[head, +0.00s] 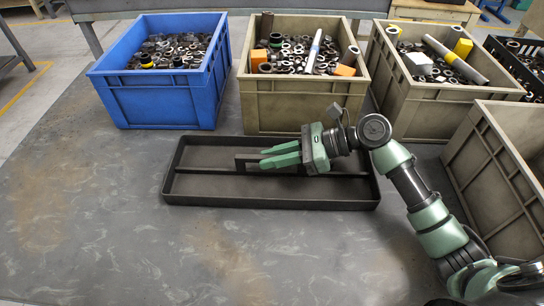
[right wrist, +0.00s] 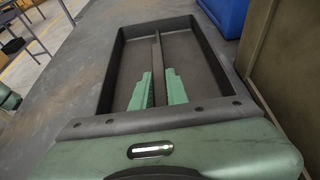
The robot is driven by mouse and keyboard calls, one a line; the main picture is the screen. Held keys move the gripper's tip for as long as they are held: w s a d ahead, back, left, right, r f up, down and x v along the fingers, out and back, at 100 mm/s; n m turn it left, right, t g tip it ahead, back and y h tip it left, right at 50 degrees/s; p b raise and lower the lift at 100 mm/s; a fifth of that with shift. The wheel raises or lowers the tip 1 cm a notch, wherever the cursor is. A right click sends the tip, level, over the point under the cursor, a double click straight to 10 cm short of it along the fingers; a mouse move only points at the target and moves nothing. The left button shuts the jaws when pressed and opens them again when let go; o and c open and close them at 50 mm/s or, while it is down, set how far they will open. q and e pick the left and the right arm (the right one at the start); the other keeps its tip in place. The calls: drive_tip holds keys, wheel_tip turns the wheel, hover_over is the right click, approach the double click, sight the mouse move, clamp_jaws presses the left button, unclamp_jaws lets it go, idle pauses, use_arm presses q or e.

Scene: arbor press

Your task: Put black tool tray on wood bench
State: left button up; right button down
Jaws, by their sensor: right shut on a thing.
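The black tool tray (head: 230,200) is a long shallow rectangle with a raised middle divider and handle. It lies flat at the grey worktop, in front of the bins; I cannot tell whether it is slightly raised. My right gripper (head: 266,158) reaches in from the right, its green fingers shut on the tray's middle handle. In the right wrist view the fingers stand on both sides of the divider, with the tray (right wrist: 206,75) stretching away. A brown, wood-like bench top (head: 436,8) shows at the far back right. My left gripper is not in view.
A blue bin (head: 155,100) and beige bins (head: 290,115) (head: 405,110) (head: 500,155) stand close behind and right of the tray. Several hold metal parts. A black crate (head: 520,60) is at the right edge. The worktop (head: 90,220) is clear at the left and front.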

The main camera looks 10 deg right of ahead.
drive_tip(key=shift+r, duration=0.1)
drive_tip(key=c, duration=1.4)
unclamp_jaws()
